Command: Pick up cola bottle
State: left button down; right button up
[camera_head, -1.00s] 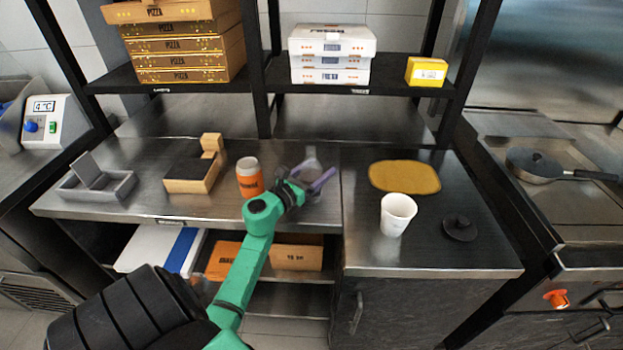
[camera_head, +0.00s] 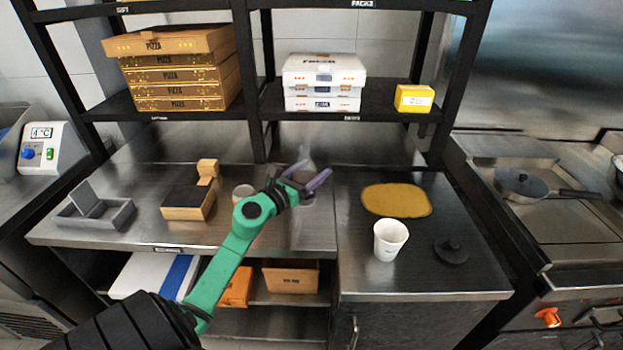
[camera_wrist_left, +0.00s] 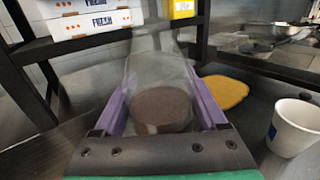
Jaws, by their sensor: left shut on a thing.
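The cola bottle (camera_head: 306,160) is clear, with a narrow neck and a dark round patch low inside it. My left gripper (camera_head: 308,182) is shut on it, over the steel counter. In the left wrist view the bottle (camera_wrist_left: 155,75) stands between the two purple fingers, roughly upright, with its neck running out at the top. The fingers and wrist hide part of its lower body in the head view. It looks slightly above the counter, but its base is hard to see. My right gripper is not in view.
An orange cup (camera_head: 243,190) is partly behind my left arm. A white cup (camera_head: 389,240), a yellow board (camera_head: 396,200) and a dark lid (camera_head: 450,250) lie to the right. A shelf (camera_head: 345,104) with white boxes (camera_head: 323,80) hangs above the back of the counter.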

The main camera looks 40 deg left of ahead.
pick_arm(q)
notch_tip(320, 180, up, 11)
jog(key=p, duration=0.5)
jog(key=shift+r+p, duration=0.2)
jog(key=shift+p, duration=0.1)
